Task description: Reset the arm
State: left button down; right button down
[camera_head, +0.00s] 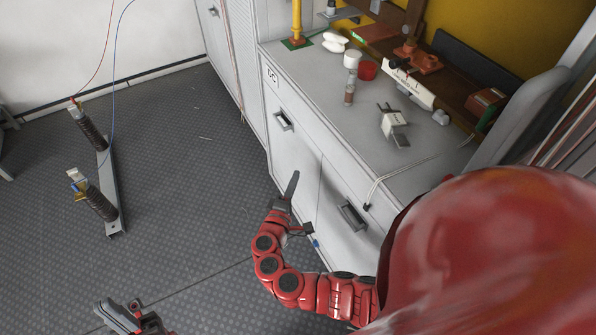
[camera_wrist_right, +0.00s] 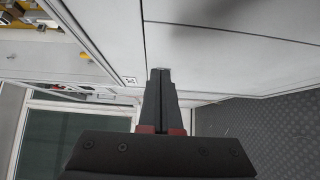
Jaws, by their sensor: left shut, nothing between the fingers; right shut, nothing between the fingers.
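My right arm is red and curls in from the lower right of the head view. Its dark right gripper (camera_head: 291,183) points up in front of the white cabinet (camera_head: 297,148) and is shut and empty. In the right wrist view the right gripper (camera_wrist_right: 160,73) has its two dark fingers pressed together, with pale cabinet panels behind them. My left gripper (camera_head: 107,309) shows only in part at the bottom left edge of the head view, above the floor. It is shut with nothing in it.
The counter (camera_head: 297,67) holds a white-capped bottle (camera_head: 351,60), a red bowl (camera_head: 368,69) and a grey block-like device (camera_head: 393,124). Two ribbed insulators stand on a metal bar (camera_head: 112,210) on the left floor. Cabinet handles (camera_head: 352,215) stick out. The middle floor is clear.

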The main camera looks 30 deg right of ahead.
jog(key=v, duration=0.5)
jog(key=shift+w+r, duration=0.1)
